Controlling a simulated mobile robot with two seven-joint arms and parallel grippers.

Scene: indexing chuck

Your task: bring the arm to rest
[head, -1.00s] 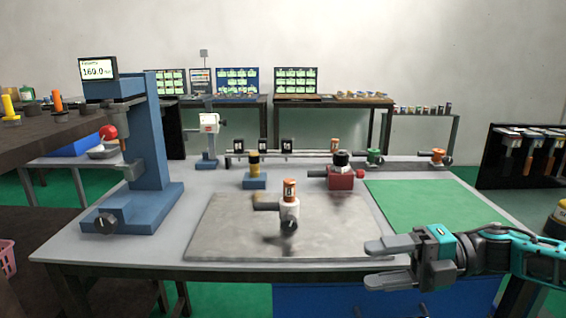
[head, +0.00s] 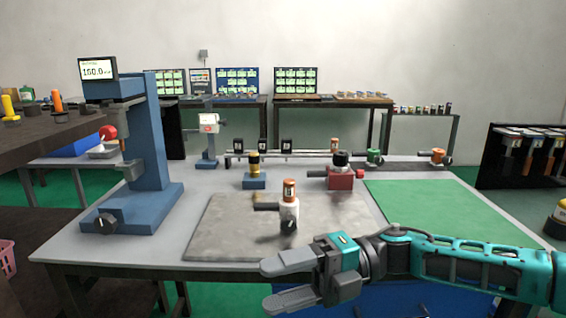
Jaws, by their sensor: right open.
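My right gripper (head: 275,282) is at the front edge of the table, in the lower middle of the head view. Its two grey fingers point left and are apart, with nothing between them. My right arm (head: 450,262) comes in from the right edge, teal and grey. My left gripper is not in view.
A blue press (head: 145,150) with a display stands at the table's left. A red-based fixture (head: 342,179) and a blue-based one (head: 254,180) stand behind the plate. The green mat (head: 430,208) at the right is clear. A dark rack (head: 520,165) stands beyond it.

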